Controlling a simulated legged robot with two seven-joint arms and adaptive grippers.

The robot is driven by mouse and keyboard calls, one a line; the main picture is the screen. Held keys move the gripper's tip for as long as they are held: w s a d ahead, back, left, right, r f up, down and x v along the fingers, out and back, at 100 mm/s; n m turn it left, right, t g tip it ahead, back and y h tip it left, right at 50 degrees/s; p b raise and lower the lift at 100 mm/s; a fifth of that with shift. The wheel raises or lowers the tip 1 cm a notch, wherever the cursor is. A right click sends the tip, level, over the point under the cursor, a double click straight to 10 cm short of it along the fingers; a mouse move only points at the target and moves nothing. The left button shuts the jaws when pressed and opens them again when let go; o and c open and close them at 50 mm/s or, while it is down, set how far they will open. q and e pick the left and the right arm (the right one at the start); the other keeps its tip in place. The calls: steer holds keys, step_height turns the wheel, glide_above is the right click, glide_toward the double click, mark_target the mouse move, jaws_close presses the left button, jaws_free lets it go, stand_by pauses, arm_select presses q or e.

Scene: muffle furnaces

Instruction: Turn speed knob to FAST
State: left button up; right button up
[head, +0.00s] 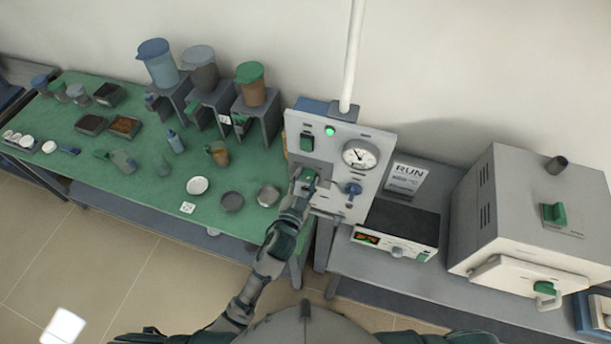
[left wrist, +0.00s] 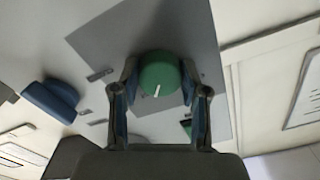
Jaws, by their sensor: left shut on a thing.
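The speed knob is a round green knob with a white pointer line (left wrist: 158,84) on a grey control panel (head: 374,134). In the left wrist view the pointer line runs from the knob's middle toward the lower edge, slightly left. My left gripper (head: 308,175) is at the panel's lower left in the head view. In the left wrist view its two fingers (left wrist: 160,82) are closed on the knob's two sides. The scale words around the knob cannot be read. My right gripper is not in view.
A blue knob (head: 352,188) sits right of the gripper, under a round gauge (head: 361,154). A green switch (head: 307,142) and a lit green lamp (head: 330,131) are above. A RUN card (head: 406,178) and a furnace (head: 530,215) stand right. A green table (head: 150,185) with labware is left.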

arm_select(q)
steer(key=shift+f+m, duration=0.1)
steer(key=shift+m, duration=0.5)
steer(key=shift+p, duration=0.3)
steer(key=shift+f, duration=0.1)
steer(key=o, duration=1.1)
steer(key=shift+o, duration=0.2)
steer(key=v, duration=1.2)
steer(key=shift+d, duration=0.1)
